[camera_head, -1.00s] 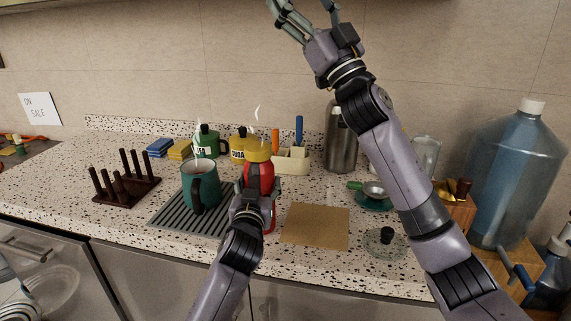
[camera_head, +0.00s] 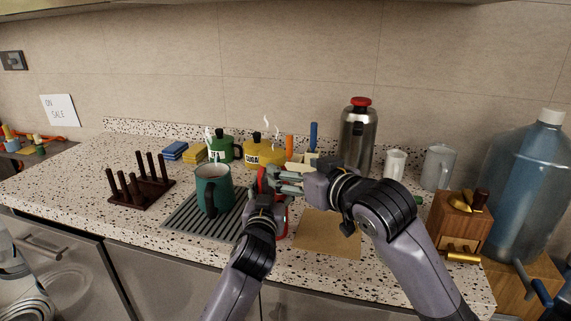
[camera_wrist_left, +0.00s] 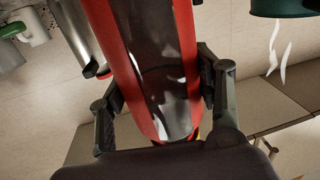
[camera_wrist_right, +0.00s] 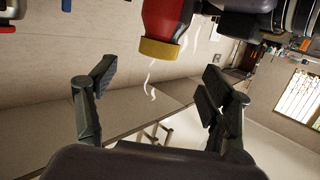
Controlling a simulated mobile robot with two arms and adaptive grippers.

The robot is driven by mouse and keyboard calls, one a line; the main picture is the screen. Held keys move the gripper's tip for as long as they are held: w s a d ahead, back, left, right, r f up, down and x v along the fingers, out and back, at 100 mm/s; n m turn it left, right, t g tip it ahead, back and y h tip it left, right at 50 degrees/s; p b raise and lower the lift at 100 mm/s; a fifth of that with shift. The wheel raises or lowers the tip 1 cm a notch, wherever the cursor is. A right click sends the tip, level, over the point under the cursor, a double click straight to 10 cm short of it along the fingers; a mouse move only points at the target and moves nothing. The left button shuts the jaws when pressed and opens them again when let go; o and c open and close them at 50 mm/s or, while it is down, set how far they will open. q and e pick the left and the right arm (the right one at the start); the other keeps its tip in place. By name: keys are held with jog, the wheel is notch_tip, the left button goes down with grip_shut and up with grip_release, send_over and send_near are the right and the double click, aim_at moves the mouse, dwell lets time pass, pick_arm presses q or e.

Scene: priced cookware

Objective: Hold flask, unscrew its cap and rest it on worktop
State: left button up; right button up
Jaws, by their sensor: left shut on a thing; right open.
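My left gripper (camera_wrist_left: 160,95) is shut on the flask's body, one finger on each side. In the right wrist view the flask (camera_wrist_right: 166,18) has its yellow cap (camera_wrist_right: 160,50) on. My right gripper (camera_wrist_right: 158,82) is open and empty, fingers spread, with the cap near but not between the fingertips. In the head view it (camera_head: 283,180) is level with the flask's top.
A teal steaming mug (camera_head: 213,190) stands left of the flask on the grey ribbed mat (camera_head: 180,217). A brown board (camera_head: 327,240) lies to the right. Behind are a yellow sugar pot (camera_head: 264,155) and a steel flask with a red cap (camera_head: 358,140). A wooden block stands at right (camera_head: 456,222).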

aim_at(272, 157)
jog(key=x, duration=1.1)
jog(key=shift+r, duration=0.1)
jog(key=shift+c, duration=0.4)
jog(key=c, duration=1.1)
jog(key=shift+w+d+n+g+y, duration=0.15)
jog(key=shift+n+g+y, duration=0.15)
jog(key=shift+n+y, duration=0.25)
jog(key=shift+c, duration=0.2)
jog(key=n+g+y, duration=0.4)
jog(key=shift+n+y, duration=0.25)
jog(key=shift+y, duration=0.1)
jog(key=n+g+y, duration=0.2)
jog(key=n+g, duration=0.2)
jog(key=g, duration=0.1)
jog(key=shift+r, duration=0.1)
jog(key=shift+n+g+y, duration=0.4)
jog(key=shift+g, duration=0.2)
